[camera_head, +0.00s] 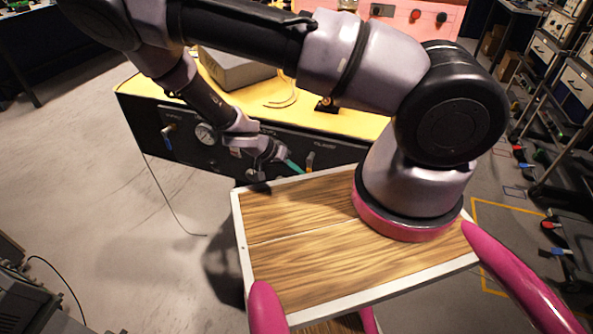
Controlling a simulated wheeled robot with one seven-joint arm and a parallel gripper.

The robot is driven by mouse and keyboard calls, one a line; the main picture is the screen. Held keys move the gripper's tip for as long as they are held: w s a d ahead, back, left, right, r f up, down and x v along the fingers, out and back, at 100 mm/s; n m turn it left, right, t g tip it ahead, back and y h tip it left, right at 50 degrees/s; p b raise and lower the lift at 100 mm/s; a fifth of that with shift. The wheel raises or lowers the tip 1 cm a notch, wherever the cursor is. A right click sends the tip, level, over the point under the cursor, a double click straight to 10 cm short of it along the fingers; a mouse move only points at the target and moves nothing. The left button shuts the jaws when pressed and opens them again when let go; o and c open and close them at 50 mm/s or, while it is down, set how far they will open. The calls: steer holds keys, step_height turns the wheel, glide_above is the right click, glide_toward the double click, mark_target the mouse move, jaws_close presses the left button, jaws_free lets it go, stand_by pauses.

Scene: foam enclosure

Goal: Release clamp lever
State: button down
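My gripper (289,162) is at the end of my arm, low in front of the black front panel (228,155) of a yellow-topped bench. Its teal tip points down and right; the gap between the fingers is too small to make out. A small orange-brown upright handle (310,160) shows on the panel just right of the gripper tip; I cannot tell whether they touch. A small black and orange fixture (326,104) stands on the bench top, partly behind my arm. I cannot tell for certain which part is the clamp lever. A blue-tipped handle (168,130) is at the panel's left.
A round gauge (205,133) sits on the panel. A grey foam block (235,68) and a thin curved yellow piece (283,97) lie on the yellow top (340,120). Open floor (100,180) lies to the left. Shelving (560,80) stands at the right.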

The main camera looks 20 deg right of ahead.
steer(key=s+d+n+g+h, duration=0.3)
steer(key=d+h, duration=0.3)
steer(key=h, duration=0.5)
steer(key=shift+s+r+n+g, duration=0.4)
steer(key=shift+s+g, duration=0.2)
steer(key=shift+g, duration=0.2)
steer(key=shift+r, duration=0.1)
stand_by(0.4)
stand_by(0.4)
steer(key=w+a+f, duration=0.2)
steer(key=a+f, duration=0.5)
steer(key=a, duration=0.2)
steer(key=shift+a+f, duration=0.2)
steer(key=shift+f, duration=0.2)
